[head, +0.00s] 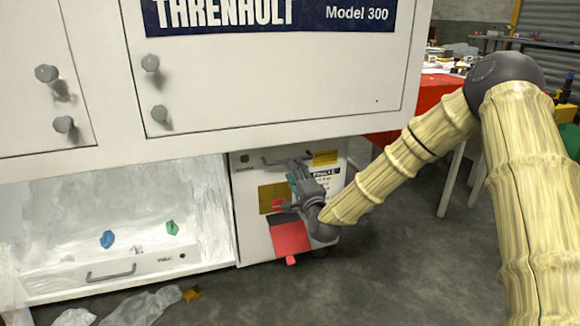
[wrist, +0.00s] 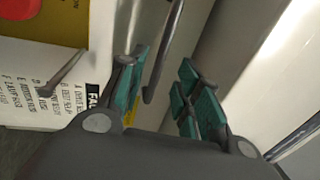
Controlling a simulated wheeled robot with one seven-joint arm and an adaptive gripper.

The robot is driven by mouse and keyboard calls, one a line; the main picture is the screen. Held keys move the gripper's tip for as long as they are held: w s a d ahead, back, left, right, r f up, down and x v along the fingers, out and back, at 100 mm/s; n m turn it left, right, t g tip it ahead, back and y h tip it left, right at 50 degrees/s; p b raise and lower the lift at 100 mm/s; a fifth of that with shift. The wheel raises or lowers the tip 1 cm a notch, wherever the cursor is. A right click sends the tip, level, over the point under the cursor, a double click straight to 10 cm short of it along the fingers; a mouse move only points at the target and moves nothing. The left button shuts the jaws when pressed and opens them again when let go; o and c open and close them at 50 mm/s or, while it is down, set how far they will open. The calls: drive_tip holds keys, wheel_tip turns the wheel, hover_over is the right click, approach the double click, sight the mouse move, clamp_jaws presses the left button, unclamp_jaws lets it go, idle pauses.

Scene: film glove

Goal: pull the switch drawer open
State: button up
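The switch drawer's white front (head: 250,222) is under the right end of the large cabinet in the head view, with a yellow panel, red knob and printed label. I cannot tell whether it is shut or slightly out. Its grey bar handle (head: 272,162) runs across the top; in the wrist view the handle (wrist: 165,50) shows ahead, between the finger lines and nearer the left finger. My gripper (head: 299,170) is in front of the drawer, its fingers reaching up near the handle's right part. In the wrist view my gripper (wrist: 165,88) is open with teal pads apart; contact is not clear.
A red flap (head: 290,237) hangs low on the front, close below my wrist. Left is an open white bay with a low handled tray (head: 135,266). Plastic sheeting (head: 145,305) lies on the floor. A red table (head: 440,92) stands behind right.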

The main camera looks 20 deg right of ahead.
drive_tip(key=shift+w+a+r+b, duration=0.15)
drive_tip(key=shift+w+b, duration=0.25)
drive_tip(key=shift+w, duration=0.65)
drive_tip(key=shift+w+d+r+b, duration=0.1)
drive_tip(key=shift+w+r+b, duration=0.2)
drive_tip(key=shift+w, duration=0.7)
drive_tip(key=shift+w+a+r+b, duration=0.1)
drive_tip(key=shift+w+b, duration=0.35)
drive_tip(key=shift+w, duration=0.6)
clamp_jaws()
